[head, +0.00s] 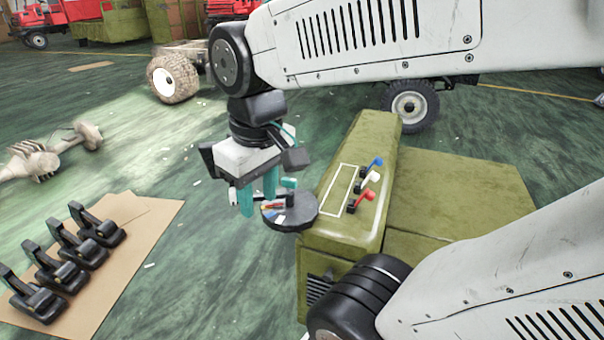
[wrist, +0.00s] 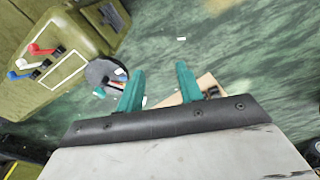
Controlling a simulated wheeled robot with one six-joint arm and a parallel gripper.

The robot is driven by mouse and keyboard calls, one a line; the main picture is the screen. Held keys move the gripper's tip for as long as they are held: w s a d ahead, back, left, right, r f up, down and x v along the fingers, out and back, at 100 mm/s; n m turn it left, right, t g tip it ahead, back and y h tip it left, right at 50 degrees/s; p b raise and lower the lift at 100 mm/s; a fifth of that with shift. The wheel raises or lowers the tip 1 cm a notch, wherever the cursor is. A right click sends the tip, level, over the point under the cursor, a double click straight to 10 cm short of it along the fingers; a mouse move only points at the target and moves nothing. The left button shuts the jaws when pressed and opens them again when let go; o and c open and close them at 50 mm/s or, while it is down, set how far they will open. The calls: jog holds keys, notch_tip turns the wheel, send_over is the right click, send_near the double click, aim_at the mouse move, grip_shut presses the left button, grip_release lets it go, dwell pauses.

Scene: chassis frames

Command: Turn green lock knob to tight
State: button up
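A small green knob (head: 288,183) shows at a round black disc (head: 284,222) at the left edge of an olive-green box (head: 340,238). The disc bears red, blue and white marks. In the wrist view the green knob (wrist: 100,92) shows at the lower edge of the disc (wrist: 97,72), left of my fingers. I cannot read the knob's setting. My gripper (head: 258,203) points down beside the disc, on its left in the head view. Its two teal fingers stand apart with nothing between them, and partly overlap the disc in the wrist view.
Blue (head: 375,162), white (head: 372,177) and red (head: 368,194) levers stand on the box beside a white-outlined rectangle. Several black pedals (head: 78,242) lie on cardboard at the lower left. A wheel (head: 409,106) is behind the box.

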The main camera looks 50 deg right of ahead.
jog(key=w+d, duration=0.5)
jog(key=w, duration=0.1)
jog(key=n+g, duration=0.1)
jog(key=n, duration=0.2)
send_over(289, 179)
notch_tip(289, 179, down, 11)
jog(key=shift+a+r, duration=0.1)
jog(key=shift+r, duration=0.05)
jog(key=shift+d+f, duration=0.2)
jog(key=shift+f, duration=0.1)
notch_tip(289, 179, down, 8)
jog(key=shift+w+r, duration=0.1)
jog(key=shift+r, duration=0.15)
grip_shut()
